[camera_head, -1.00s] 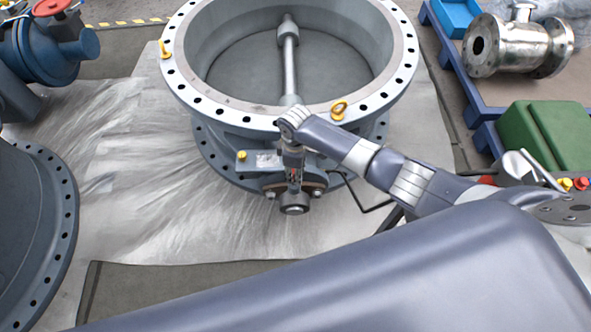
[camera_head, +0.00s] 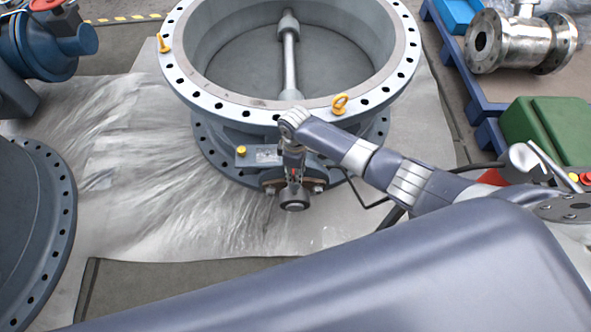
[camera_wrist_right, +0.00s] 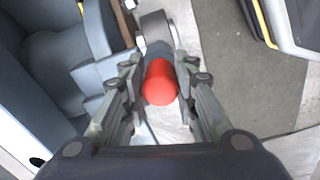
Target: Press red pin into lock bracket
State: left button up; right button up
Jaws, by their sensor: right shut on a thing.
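The red pin (camera_wrist_right: 160,84) shows in the right wrist view, its round red end toward the camera. The fingers of my right gripper (camera_wrist_right: 156,68) are closed on it from both sides. Just beyond the pin is a grey round-ended part (camera_wrist_right: 156,28) at the valve's side; I cannot tell how far the pin sits in the lock bracket, whose opening is hidden. In the head view my right gripper (camera_head: 293,176) points down at the front of the large grey butterfly valve (camera_head: 225,112), just above its round shaft end (camera_head: 294,201). My left gripper is not in view.
Another dark flange (camera_head: 48,200) lies at the left. A steel valve (camera_head: 520,42) and a green box (camera_head: 548,130) are at the right. The sheet left of the valve is clear.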

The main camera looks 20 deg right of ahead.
jog(key=shift+f+b, duration=0.35)
jog(key=shift+f, duration=0.25)
jog(key=o, duration=1.6)
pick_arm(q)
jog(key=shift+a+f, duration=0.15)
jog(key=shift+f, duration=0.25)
pick_arm(e)
jog(key=shift+r, duration=0.1)
notch_tip(320, 180, up, 2)
jog(key=p, duration=0.3)
jog(key=shift+r, duration=0.25)
notch_tip(320, 180, up, 4)
jog(key=p, duration=0.4)
jog(key=shift+f, duration=0.2)
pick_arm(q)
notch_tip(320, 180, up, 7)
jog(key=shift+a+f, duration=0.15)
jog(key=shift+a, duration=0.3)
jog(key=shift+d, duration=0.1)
